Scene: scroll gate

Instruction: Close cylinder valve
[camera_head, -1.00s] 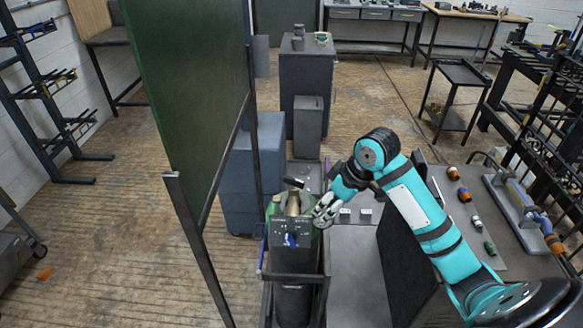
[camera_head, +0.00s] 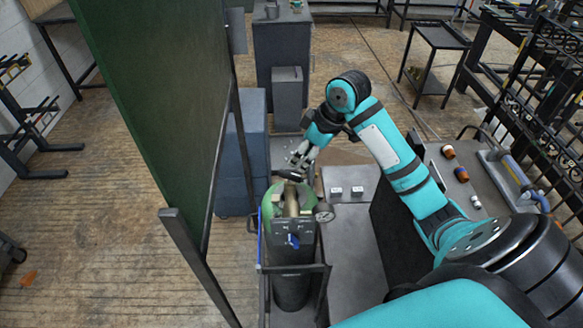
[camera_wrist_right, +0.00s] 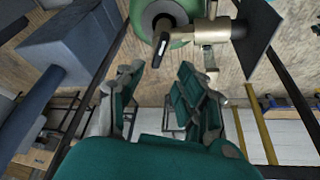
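The gas cylinder (camera_head: 290,282) stands upright in a dark cart frame, with a green shoulder (camera_head: 270,207) and a brass valve (camera_head: 291,201) on top. A black handle (camera_head: 296,174) sits at the valve's far side, partly hidden near the gripper. A round gauge (camera_head: 324,212) is at the valve's right. My right gripper (camera_head: 299,157) is just beyond and above the valve; I cannot tell if it touches the handle. In the right wrist view, its fingers (camera_wrist_right: 163,88) are apart and empty, with the green cylinder top (camera_wrist_right: 181,40) and black handle (camera_wrist_right: 161,47) beyond them. My left gripper is not in view.
A tall green screen (camera_head: 150,100) on a dark frame stands close left of the cylinder. A blue-grey cabinet (camera_head: 240,165) is behind it. Two small light blocks (camera_head: 347,191) lie on a grey surface to the right.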

